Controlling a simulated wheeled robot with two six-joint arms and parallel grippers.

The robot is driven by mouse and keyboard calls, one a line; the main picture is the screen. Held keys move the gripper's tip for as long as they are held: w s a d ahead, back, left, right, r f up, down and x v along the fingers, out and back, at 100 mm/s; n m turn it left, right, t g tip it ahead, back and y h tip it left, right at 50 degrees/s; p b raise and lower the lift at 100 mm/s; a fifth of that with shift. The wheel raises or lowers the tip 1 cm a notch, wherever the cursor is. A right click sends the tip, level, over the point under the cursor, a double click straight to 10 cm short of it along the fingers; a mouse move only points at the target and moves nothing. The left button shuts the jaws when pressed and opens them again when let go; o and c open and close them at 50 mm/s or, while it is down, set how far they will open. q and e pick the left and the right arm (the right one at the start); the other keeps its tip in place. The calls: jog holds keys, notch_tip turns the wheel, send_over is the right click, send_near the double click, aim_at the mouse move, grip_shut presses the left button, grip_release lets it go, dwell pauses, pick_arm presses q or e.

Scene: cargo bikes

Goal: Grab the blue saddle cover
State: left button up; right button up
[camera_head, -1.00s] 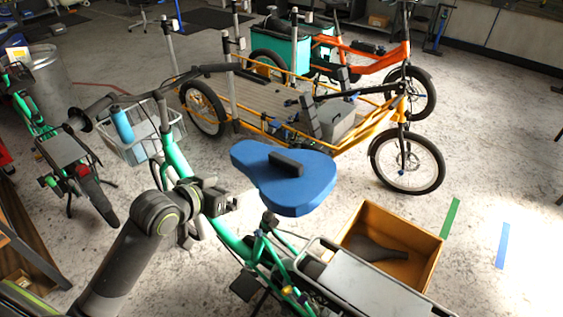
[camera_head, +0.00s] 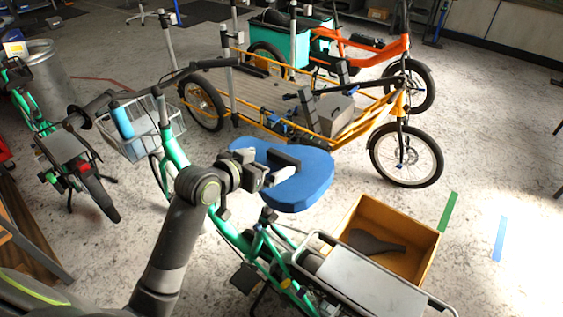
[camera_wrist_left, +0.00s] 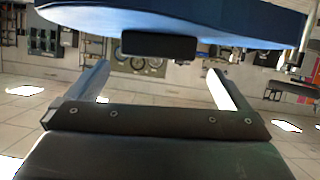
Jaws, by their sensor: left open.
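The blue saddle cover (camera_head: 309,183) sits on the saddle of the green bike in the head view, with a dark block-shaped tab on top. My left gripper (camera_head: 284,168) is at the cover's left side, in front of the tab in the picture, and partly hides both. In the left wrist view the blue cover (camera_wrist_left: 190,22) fills the top edge, and its dark tab (camera_wrist_left: 159,44) lies ahead, between and beyond the two fingers. The left gripper (camera_wrist_left: 160,82) is open and empty there. My right gripper does not show.
The green bike's rear rack (camera_head: 370,283) and a wooden box (camera_head: 431,250) holding a dark saddle (camera_head: 372,243) are at the lower right. A wire basket (camera_head: 140,147) with a blue bottle (camera_head: 122,121) is at the left. A yellow cargo bike (camera_head: 372,117) stands behind.

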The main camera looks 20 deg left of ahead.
aim_at(281, 158)
pick_arm(q)
jog(key=shift+p+x, duration=0.75)
jog(key=shift+x, duration=2.75)
jog(key=shift+s+d+f, duration=0.1)
jog(key=c, duration=0.8)
